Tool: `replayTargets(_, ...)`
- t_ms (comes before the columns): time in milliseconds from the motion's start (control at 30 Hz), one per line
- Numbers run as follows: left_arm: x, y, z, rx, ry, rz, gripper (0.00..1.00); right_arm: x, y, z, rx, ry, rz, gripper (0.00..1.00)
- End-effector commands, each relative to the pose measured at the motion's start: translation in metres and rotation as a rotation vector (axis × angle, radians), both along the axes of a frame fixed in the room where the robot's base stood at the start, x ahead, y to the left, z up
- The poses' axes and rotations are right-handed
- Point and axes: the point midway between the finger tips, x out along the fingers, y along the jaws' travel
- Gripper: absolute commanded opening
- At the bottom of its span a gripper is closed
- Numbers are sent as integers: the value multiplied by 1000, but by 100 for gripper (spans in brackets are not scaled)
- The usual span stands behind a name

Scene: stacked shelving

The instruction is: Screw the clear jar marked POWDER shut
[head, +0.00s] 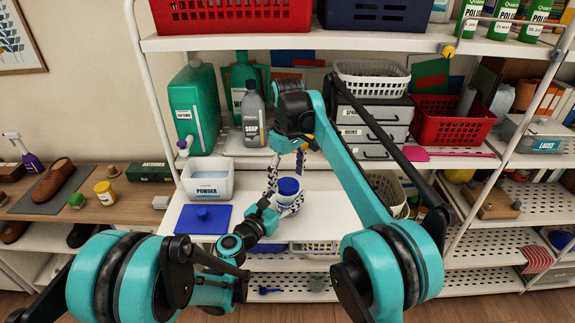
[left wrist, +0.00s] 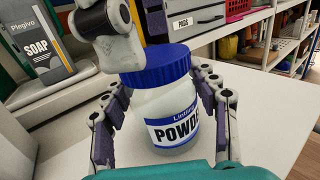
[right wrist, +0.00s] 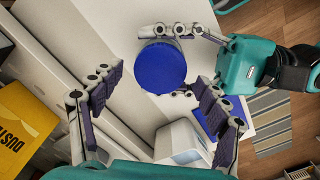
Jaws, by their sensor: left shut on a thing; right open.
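The jar (left wrist: 172,115) has a whitish body and a blue label reading "POWD…". It stands upright on the white shelf, also seen in the head view (head: 287,201). A ribbed blue lid (left wrist: 155,66) sits level on its mouth; I cannot tell how tightly. My left gripper (left wrist: 160,125) is shut around the jar's body, one finger on each side. My right gripper (right wrist: 155,105) is open above the jar, its fingers spread apart. The lid's round top (right wrist: 162,68) shows beyond the gap between them. One right finger shows near the lid in the left wrist view.
A white tub marked POWDER (head: 207,183) and a flat blue lid (head: 203,219) are left of the jar. A grey soap bottle (head: 253,117) and green jugs (head: 193,108) stand behind. Drawers (head: 376,133) are back right. The shelf right of the jar is clear.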

Motion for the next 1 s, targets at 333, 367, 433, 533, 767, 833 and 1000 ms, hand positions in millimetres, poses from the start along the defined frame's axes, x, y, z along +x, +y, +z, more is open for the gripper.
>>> replayTargets(333,0,0,0,0,0,0,0,0,0,-16,0,0,0,76)
replayTargets(367,0,0,0,0,0,0,0,0,0,-16,0,0,0,76)
replayTargets(433,0,0,0,0,0,0,0,0,0,-16,0,0,0,76)
replayTargets(533,0,0,0,0,0,0,0,0,0,-16,0,0,0,62)
replayTargets(767,0,0,0,0,0,0,0,0,0,-16,0,0,0,23)
replayTargets(833,0,0,0,0,0,0,0,0,0,-16,0,0,-1,23)
replayTargets(1000,0,0,0,0,0,0,0,0,0,-16,0,0,-140,23)
